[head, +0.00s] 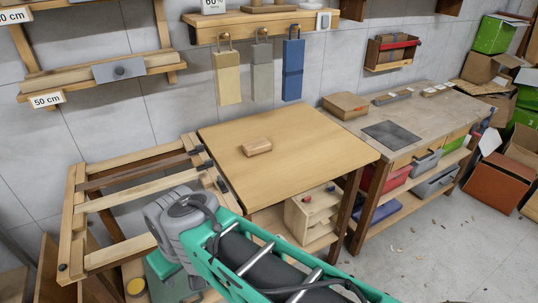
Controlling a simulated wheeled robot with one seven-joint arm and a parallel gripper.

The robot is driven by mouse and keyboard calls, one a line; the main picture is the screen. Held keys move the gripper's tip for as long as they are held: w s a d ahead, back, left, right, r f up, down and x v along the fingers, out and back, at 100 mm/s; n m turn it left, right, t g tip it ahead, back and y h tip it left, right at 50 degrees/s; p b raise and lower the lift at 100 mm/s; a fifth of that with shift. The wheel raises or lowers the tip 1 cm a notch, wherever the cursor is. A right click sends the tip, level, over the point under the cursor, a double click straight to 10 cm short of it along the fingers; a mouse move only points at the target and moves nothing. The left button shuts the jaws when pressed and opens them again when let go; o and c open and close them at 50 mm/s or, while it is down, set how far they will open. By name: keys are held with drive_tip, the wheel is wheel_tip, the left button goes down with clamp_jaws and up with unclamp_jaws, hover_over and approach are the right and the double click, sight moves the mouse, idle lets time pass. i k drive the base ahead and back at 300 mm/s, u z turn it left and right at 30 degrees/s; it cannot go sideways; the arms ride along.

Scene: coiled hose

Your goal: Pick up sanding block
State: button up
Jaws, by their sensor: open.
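A small light-brown wooden block (257,146), which looks like the sanding block, lies flat on the wooden tabletop (310,150). It sits left of the table's middle, towards the back left edge, with bare wood around it. Its top and near side show, and nothing covers it. I cannot make out my gripper or its fingers in the head view.
A slatted wooden frame (130,193) stands left of the table. Several bags (227,78) hang on the wall behind. A workbench (440,115) with a box (345,104) stands at right. Most of the tabletop is clear. Cardboard boxes (498,187) stand far right.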

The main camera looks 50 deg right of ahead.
sight(261, 146)
drive_tip(key=z, duration=0.05)
drive_tip(key=k, duration=0.1)
drive_tip(key=u, duration=1)
drive_tip(key=i, duration=0.75)
drive_tip(key=z, duration=2.6)
drive_tip(key=i, duration=0.5)
drive_tip(key=u, duration=0.9)
